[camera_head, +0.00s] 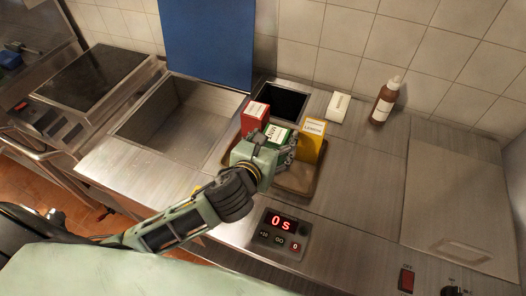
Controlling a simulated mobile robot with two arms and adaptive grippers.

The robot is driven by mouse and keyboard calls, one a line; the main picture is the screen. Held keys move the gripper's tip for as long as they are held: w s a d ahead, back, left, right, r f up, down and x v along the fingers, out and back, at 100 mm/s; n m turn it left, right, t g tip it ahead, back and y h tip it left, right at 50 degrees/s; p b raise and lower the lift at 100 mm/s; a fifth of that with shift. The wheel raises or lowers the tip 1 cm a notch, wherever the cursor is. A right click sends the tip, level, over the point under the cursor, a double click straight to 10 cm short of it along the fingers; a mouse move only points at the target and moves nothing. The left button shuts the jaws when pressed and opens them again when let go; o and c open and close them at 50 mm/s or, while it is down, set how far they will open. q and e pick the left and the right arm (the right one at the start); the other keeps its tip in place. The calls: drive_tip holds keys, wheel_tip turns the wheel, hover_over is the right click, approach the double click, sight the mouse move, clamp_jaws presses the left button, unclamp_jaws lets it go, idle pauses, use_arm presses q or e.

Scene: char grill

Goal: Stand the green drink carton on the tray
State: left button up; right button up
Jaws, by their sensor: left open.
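The green drink carton (279,132) shows only its top and upper part behind my left gripper. Its base is hidden, so I cannot tell what it rests on. A red carton (253,118) stands to its left and a yellow carton (313,135) to its right. The brown tray (294,181) lies on the steel counter, its bare front part showing below the gripper and the yellow carton. My left gripper (286,150) is open, right in front of the green carton and close to the yellow one. I cannot tell whether the fingers touch either carton. My right gripper is out of view.
A black-lined recess (281,101) lies behind the cartons, and a sink basin (168,125) to the left. A white box (338,106) and a brown bottle (384,101) stand at the back right. A timer (281,231) sits in front. The counter right of the tray is clear.

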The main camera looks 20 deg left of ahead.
use_arm(q)
drive_tip(key=v, duration=0.9)
drive_tip(key=shift+s+b, duration=0.3)
drive_tip(key=shift+s, duration=0.05)
drive_tip(key=shift+a, duration=0.1)
